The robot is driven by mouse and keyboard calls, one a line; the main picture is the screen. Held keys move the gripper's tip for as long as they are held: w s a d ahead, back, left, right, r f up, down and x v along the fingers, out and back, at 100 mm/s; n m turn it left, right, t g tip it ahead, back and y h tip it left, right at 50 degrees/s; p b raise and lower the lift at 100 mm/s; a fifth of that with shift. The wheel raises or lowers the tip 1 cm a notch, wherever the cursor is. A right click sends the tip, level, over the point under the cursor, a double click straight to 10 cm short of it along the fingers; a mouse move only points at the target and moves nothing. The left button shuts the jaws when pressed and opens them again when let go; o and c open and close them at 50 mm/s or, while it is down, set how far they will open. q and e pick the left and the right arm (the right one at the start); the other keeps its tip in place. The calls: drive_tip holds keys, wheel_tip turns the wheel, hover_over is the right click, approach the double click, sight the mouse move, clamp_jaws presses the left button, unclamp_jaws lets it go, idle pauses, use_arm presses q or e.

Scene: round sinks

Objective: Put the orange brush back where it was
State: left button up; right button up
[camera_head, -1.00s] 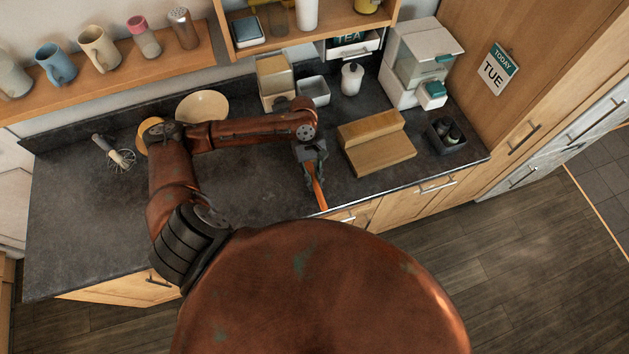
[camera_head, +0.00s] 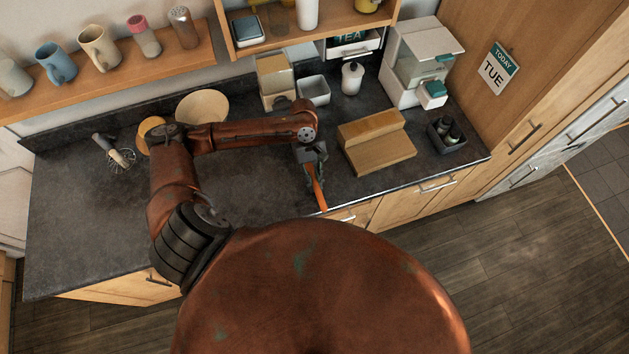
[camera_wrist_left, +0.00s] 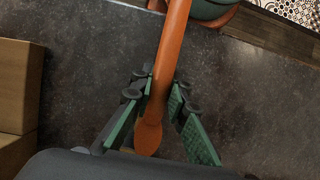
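The orange brush (camera_head: 318,193) sits in my left gripper (camera_head: 315,172) near the counter's front edge. In the left wrist view the brush (camera_wrist_left: 165,75) runs from between the fingers up toward the counter edge, its rounded end near the palm. The green finger pads of the left gripper (camera_wrist_left: 160,100) meet its sides near their tips, so the gripper looks shut on it. Its far end runs past the top of that view, and I cannot tell whether it touches the counter. My right gripper is not in view.
A stepped wooden block (camera_head: 378,145) stands right of the left gripper. A dark caddy (camera_head: 446,134) is farther right. A bowl (camera_head: 203,107) and a whisk (camera_head: 120,158) are at the left. The dark counter (camera_head: 85,220) is clear at front left.

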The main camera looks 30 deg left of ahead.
use_arm(q)
drive_tip(key=o, duration=0.5)
drive_tip(key=v, duration=1.2)
